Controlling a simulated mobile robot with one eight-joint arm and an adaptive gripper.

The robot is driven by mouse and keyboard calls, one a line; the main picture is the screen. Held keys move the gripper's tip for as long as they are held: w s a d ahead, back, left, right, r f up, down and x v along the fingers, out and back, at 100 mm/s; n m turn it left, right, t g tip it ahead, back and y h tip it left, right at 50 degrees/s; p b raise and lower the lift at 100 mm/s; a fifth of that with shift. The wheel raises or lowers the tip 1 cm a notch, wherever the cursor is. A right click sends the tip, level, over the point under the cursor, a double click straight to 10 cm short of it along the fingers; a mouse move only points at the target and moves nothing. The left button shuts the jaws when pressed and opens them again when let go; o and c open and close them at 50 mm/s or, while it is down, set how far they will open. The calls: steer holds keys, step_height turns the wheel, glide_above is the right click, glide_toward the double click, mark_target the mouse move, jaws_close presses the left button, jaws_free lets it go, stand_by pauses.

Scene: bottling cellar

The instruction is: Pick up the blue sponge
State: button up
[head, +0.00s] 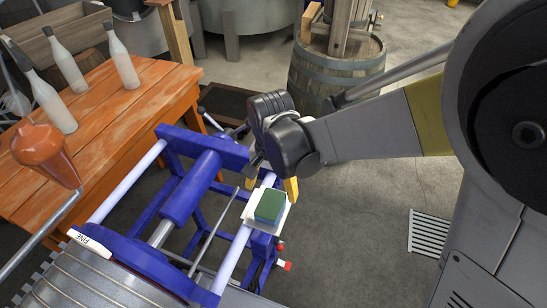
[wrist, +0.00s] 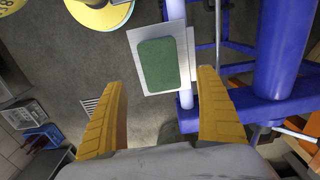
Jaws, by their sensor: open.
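The sponge (head: 270,206) has a green top and a blue lower layer in the head view. It lies on a small white plate (head: 249,209) on the rail of a blue metal frame. In the wrist view the sponge's green top (wrist: 158,64) shows on the plate (wrist: 136,38), ahead of the fingertips and between their lines. My gripper (wrist: 165,78) is open, with two yellow fingers apart and nothing between them. In the head view my gripper (head: 275,186) is just behind the sponge, and the gripper's own body partly hides its fingers. I see no contact with the sponge.
The blue frame (head: 190,187) with light rails stands close around the plate. An orange wooden table (head: 110,125) with several pale bottles (head: 121,57) is at left. A barrel (head: 335,75) stands behind my arm. Open floor (head: 350,215) lies right of the frame.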

mark_target(270, 203)
step_height(270, 203, down, 7)
steer(key=shift+s+a+b, duration=0.15)
steer(key=shift+b, duration=1.05)
steer(key=shift+r, duration=0.1)
steer(key=c, duration=0.8)
steer(key=shift+c, duration=0.4)
steer(key=shift+r, duration=0.1)
step_height(270, 203, up, 5)
steer(key=shift+f+p, duration=0.2)
steer(key=shift+p, duration=0.9)
steer(key=d+r+p, duration=0.2)
steer(key=d+r, duration=0.4)
steer(key=d, duration=0.5)
steer(key=shift+w+d+p, duration=0.3)
steer(key=shift+w+d, duration=0.05)
steer(key=shift+r, duration=0.1)
steer(key=shift+c, duration=0.3)
